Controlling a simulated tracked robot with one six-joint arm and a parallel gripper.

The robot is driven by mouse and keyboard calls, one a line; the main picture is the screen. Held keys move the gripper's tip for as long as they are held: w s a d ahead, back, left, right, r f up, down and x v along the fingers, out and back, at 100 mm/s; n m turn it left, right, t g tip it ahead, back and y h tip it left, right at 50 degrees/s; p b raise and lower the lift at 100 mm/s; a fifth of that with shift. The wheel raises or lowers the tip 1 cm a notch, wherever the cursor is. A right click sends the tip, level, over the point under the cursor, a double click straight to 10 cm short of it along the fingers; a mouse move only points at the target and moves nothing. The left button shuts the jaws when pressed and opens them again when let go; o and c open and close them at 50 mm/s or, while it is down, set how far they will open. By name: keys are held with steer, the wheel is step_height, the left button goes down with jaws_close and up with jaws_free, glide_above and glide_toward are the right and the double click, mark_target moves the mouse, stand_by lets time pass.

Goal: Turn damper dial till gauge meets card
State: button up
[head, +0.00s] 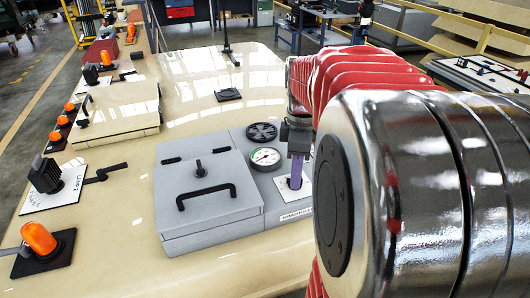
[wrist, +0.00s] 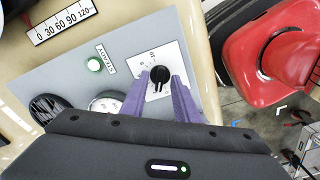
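The damper dial (wrist: 160,74) is a black knob with a pointer on a white marked plate (wrist: 146,62). My gripper (wrist: 161,77) has purple fingers on either side of the knob, with gaps seeming to show between them and it. In the head view my gripper (head: 295,181) reaches down over the white plate (head: 305,190), and the knob is hidden. The round gauge (head: 266,157) has a white face with red and green on it; its reading is too small to tell. In the wrist view the gauge (wrist: 103,101) is partly hidden by my gripper body. A white card (wrist: 62,22) reads 0 30 60 90 120.
A black round vent (head: 262,132) lies behind the gauge. A grey lidded box (head: 205,190) with a black handle is left of the dial. Orange lamps (head: 39,237) line the left edge.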

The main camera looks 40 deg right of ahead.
steer(key=shift+f, duration=0.4)
steer(key=shift+c, duration=0.3)
jaws_close()
